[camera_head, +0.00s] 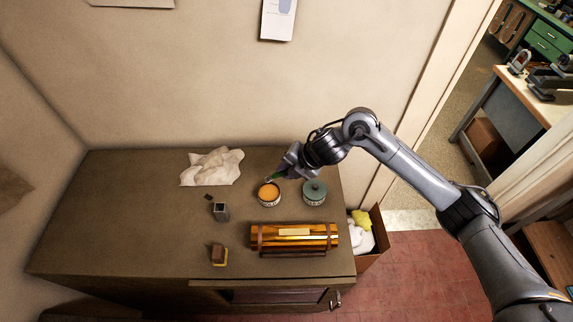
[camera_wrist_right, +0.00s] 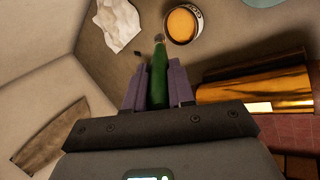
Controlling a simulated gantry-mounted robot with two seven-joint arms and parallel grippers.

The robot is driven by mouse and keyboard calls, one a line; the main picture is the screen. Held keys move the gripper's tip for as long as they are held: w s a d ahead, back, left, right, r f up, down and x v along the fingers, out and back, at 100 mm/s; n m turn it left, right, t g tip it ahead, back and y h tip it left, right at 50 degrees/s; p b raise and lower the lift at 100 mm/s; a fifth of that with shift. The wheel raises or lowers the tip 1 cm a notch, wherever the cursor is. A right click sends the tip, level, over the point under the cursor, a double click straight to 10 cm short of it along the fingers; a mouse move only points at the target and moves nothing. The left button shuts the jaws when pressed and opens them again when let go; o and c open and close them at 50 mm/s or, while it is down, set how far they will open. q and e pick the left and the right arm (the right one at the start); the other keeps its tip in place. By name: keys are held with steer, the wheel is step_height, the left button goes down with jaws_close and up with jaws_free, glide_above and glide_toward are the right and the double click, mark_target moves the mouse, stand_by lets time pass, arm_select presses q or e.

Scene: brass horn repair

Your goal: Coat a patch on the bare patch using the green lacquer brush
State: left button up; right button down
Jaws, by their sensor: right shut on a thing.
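My right gripper (camera_head: 287,168) is shut on the green lacquer brush (camera_head: 270,180), close to the open tin of amber lacquer (camera_head: 268,194). In the right wrist view, the brush (camera_wrist_right: 159,75) lies between the gripper's fingers (camera_wrist_right: 158,82), its tip beside the rim of the tin (camera_wrist_right: 183,24). I cannot tell whether the bristles touch the lacquer. The brass tube (camera_head: 272,241) lies on a cradle at the front of the bench, with a paler bare patch (camera_head: 294,232) on its upper side. The brass tube also shows in the right wrist view (camera_wrist_right: 260,88). The left gripper is not in view.
A teal lidded tin (camera_head: 314,192) stands right of the lacquer tin. A crumpled white cloth (camera_head: 212,167), a small metal container (camera_head: 221,211) and a brown block (camera_head: 218,254) are on the bench (camera_head: 110,215). The bench's left side is clear. A bin (camera_head: 370,242) stands at its right.

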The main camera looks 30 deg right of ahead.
step_height(320, 180, down, 6)
steer(key=b, duration=0.5)
steer(key=shift+r, duration=0.25)
steer(key=shift+f, duration=0.15)
stand_by(0.6)
steer(key=shift+f+b, duration=0.35)
steer(key=shift+f, duration=0.05)
stand_by(0.3)
steer(key=shift+f, duration=0.2)
stand_by(0.5)
steer(key=shift+f, duration=0.15)
stand_by(0.7)
